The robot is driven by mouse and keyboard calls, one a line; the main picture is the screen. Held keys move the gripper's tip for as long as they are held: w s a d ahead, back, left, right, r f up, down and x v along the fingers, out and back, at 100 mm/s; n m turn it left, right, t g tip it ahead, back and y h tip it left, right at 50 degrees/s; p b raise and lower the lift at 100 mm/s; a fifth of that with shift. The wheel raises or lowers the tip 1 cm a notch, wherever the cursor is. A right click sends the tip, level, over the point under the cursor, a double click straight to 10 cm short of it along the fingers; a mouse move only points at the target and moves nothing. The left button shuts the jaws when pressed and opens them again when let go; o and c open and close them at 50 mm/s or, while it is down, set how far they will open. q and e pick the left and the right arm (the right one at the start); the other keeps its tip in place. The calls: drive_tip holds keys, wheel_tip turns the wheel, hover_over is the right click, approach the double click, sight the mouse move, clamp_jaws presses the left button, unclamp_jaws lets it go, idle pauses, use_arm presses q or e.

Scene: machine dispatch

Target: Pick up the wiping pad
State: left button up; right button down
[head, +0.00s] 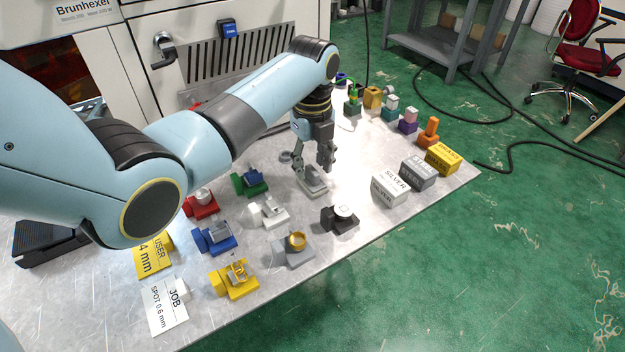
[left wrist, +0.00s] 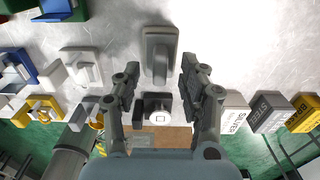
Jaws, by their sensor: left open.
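The wiping pad (head: 314,189), a pale block with a grey grip on top, lies on the metal table below my left gripper (head: 313,168). In the left wrist view the pad (left wrist: 160,50) sits upright in the picture, ahead of and between the two fingers of the left gripper (left wrist: 159,75). The fingers are spread apart with a gap on each side of the pad, and nothing is held. In the head view the fingers partly cover the pad. My right gripper is in neither view.
A dark block with a white round top (head: 341,218) stands near the pad, with a white block (head: 268,212) to the left. Labelled silver (head: 390,190), steel (head: 418,174) and brass (head: 442,158) boxes line the right edge. A machine front (head: 190,115) rises behind.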

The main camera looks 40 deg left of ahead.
use_arm(q)
wheel_tip(320, 180, down, 2)
drive_tip(key=c, duration=0.5)
clamp_jaws()
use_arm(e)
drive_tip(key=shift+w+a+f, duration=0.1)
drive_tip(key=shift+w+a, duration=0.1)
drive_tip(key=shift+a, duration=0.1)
